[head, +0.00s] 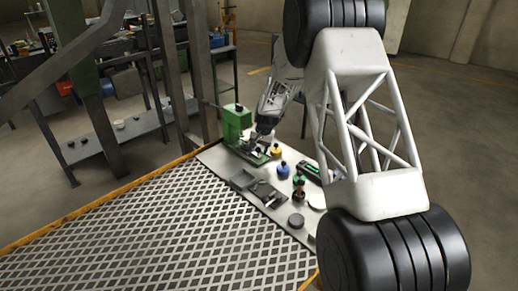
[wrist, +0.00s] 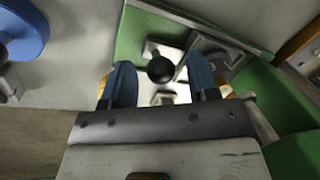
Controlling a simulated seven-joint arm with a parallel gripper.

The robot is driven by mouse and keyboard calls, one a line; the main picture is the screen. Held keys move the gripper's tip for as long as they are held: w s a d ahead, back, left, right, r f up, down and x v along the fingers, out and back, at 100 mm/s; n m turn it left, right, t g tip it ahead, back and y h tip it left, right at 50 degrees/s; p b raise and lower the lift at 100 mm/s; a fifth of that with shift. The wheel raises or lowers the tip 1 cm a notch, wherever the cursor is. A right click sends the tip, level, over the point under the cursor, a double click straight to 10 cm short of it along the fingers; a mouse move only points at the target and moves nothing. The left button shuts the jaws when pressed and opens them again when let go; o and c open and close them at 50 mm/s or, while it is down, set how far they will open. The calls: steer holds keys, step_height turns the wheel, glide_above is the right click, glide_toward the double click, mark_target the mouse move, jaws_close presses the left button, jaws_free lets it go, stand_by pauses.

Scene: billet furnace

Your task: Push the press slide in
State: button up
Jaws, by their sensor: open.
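The green press (head: 236,120) stands at the far corner of the grey tabletop, and its green base also shows in the wrist view (wrist: 133,36). A black ball knob (wrist: 161,69) sits on bright metal parts over that base; these look like the press slide, but how far in it is I cannot tell. My gripper (wrist: 162,82) is open, with one blue-padded finger on each side of the knob. The fingers appear apart from the knob. In the head view my gripper (head: 262,140) is at the press, and my wrist partly hides the slide.
A yellow-topped item (head: 276,151), a blue item (head: 283,170) and a dark green case (head: 308,170) stand right of the press. Dark trays (head: 268,194) and a round grey piece (head: 296,221) lie nearer. A metal grating (head: 170,220) fills the left front.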

steer(key=shift+r, duration=0.1)
step_height(320, 180, up, 8)
steer(key=d, duration=0.1)
steer(key=shift+s+d+f, duration=0.15)
steer(key=shift+d+f, duration=0.1)
steer(key=shift+c, duration=0.3)
steer(key=c, duration=0.5)
steer(key=shift+s+d+f+y, duration=0.3)
steer(key=shift+s+d, duration=0.05)
steer(key=c, duration=0.4)
steer(key=shift+s+d+f+m+y, duration=0.3)
steer(key=shift+s+d+f+y, duration=0.25)
steer(key=shift+s+d+y, duration=0.35)
jaws_close()
steer(key=shift+s+d+f+m+t+y, duration=0.25)
steer(key=shift+d+t+y, duration=0.35)
steer(key=shift+d, duration=0.3)
steer(key=shift+s+d+f+m+t+y, duration=0.15)
steer(key=shift+d+m+t+y, duration=0.25)
steer(key=shift+d+y, duration=0.4)
steer(key=shift+s+d+f+m+t+y, duration=0.1)
steer(key=shift+d+f+m+t+y, duration=0.15)
steer(key=shift+d+t+y, duration=0.55)
steer(key=shift+d, duration=0.15)
